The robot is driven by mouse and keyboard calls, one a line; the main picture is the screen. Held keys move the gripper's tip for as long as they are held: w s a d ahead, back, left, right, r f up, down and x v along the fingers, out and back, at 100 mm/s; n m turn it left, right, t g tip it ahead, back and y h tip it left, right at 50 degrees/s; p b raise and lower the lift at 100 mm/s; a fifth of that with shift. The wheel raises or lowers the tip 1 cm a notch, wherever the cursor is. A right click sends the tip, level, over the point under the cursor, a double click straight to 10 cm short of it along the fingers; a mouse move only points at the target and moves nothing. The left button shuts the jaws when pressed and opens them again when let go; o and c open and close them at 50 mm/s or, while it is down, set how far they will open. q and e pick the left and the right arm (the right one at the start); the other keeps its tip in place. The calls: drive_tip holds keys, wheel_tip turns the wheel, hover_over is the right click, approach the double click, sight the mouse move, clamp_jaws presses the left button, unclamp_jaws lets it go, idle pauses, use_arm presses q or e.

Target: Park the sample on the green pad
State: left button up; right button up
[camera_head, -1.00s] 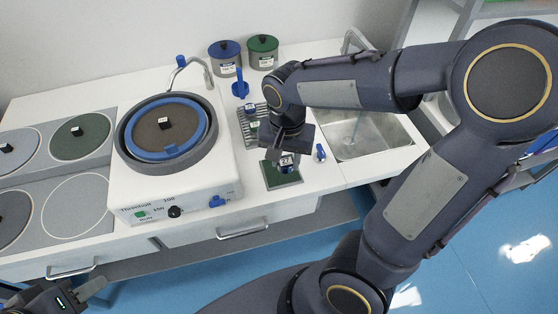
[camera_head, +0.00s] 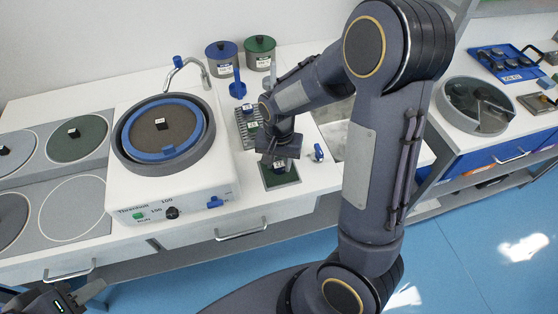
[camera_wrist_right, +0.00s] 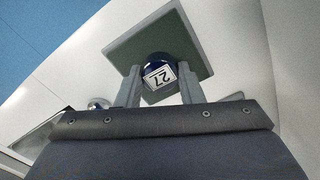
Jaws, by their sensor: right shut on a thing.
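The sample is a small dark blue cylinder (camera_wrist_right: 157,66) with a white label reading 27, seen between the fingers of my right gripper (camera_wrist_right: 158,88) in the wrist view. The gripper is shut on it. In the head view the right gripper (camera_head: 279,162) and the sample are over the green pad (camera_head: 284,181), a dark green square with a pale rim. The pad also shows behind the sample in the wrist view (camera_wrist_right: 190,52). I cannot tell whether the sample touches the pad. My left gripper (camera_head: 88,294) is at the lower left edge, partly cut off, away from everything.
A grinding machine (camera_head: 122,192) stands left of the pad. A metal rack (camera_head: 242,128) with small samples lies behind the pad. Blue (camera_head: 222,61) and green (camera_head: 260,57) lidded pots stand at the back. A sink (camera_head: 333,135) is to the right, partly behind my arm.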

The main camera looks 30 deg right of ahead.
sight(279, 164)
drive_tip(key=shift+f, duration=0.15)
drive_tip(key=o, duration=1.2)
wheel_tip(279, 164, up, 11)
drive_tip(key=s+a+r+n+t+y, duration=0.2)
drive_tip(key=s+n, duration=0.1)
drive_tip(key=s, duration=0.5)
drive_tip(key=s+a+r+n+t+y, duration=0.1)
drive_tip(key=s+a+r+n+t, duration=0.1)
drive_tip(key=s, duration=0.7)
drive_tip(key=shift+r+n+t+y+p, duration=0.4)
drive_tip(key=shift+r+n+t, duration=0.1)
drive_tip(key=shift+n+t, duration=0.3)
